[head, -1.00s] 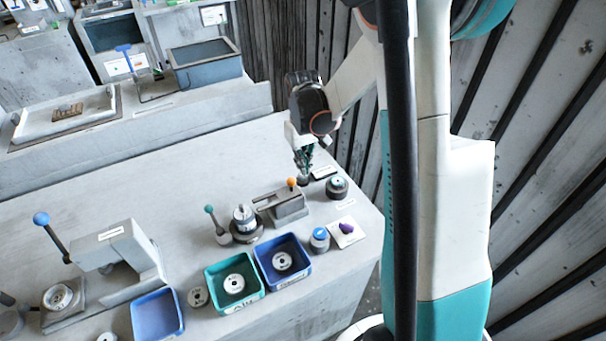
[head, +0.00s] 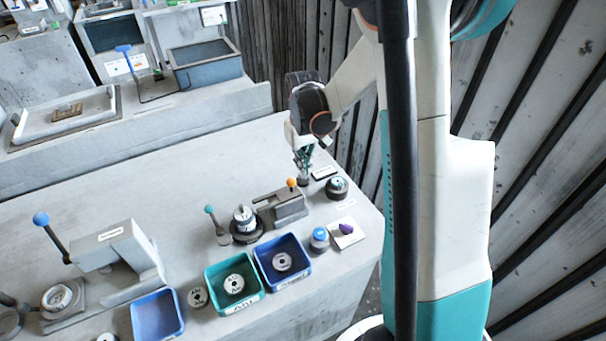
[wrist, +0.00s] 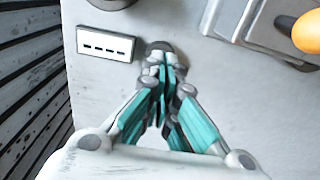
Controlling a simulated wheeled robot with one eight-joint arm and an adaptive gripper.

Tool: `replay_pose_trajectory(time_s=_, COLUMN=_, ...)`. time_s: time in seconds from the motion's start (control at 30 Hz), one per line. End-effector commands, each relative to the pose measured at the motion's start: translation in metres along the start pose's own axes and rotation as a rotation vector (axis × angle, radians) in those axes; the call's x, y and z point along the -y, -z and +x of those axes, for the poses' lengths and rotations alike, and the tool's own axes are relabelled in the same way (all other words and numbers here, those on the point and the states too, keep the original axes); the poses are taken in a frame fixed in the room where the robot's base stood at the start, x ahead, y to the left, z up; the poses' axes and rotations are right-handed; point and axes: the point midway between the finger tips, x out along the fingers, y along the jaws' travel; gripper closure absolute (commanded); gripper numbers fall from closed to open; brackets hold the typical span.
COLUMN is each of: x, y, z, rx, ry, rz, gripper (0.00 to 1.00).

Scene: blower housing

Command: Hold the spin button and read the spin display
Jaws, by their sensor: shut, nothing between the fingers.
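My gripper (head: 303,174) is shut and empty, pointing down at the far right part of the bench; it also shows in the wrist view (wrist: 164,62). Its fingertips are over a small dark round button (wrist: 160,46), which they partly hide. I cannot tell whether they touch or press it. The spin display (wrist: 107,43) is a small white-framed panel just left of the fingertips in the wrist view. It shows a row of dark dashes and no digits. In the head view the display (head: 325,172) lies right of the gripper, too small to read.
A dark round device (head: 337,187) stands near the display. A grey fixture with an orange knob (head: 291,183) is close to the gripper. Blue (head: 283,262) and green (head: 233,284) bins and a blue-capped jar (head: 320,238) stand nearer. The bench behind the fixture is clear.

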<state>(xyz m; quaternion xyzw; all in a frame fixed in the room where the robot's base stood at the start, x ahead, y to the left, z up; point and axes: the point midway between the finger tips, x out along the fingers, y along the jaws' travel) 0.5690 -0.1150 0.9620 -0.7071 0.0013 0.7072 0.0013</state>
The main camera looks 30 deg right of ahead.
Motion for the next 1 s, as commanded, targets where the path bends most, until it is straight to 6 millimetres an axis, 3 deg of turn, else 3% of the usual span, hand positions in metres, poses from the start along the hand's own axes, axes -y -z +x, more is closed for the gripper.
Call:
replay_pose_trajectory(time_s=0.73, x=0.000, y=0.000, z=0.026, rx=0.000, ry=0.000, rz=0.000, gripper=1.00)
replay_pose_trajectory(time_s=1.0, x=0.000, y=0.000, z=0.025, rx=0.000, ry=0.000, rz=0.000, gripper=1.00)
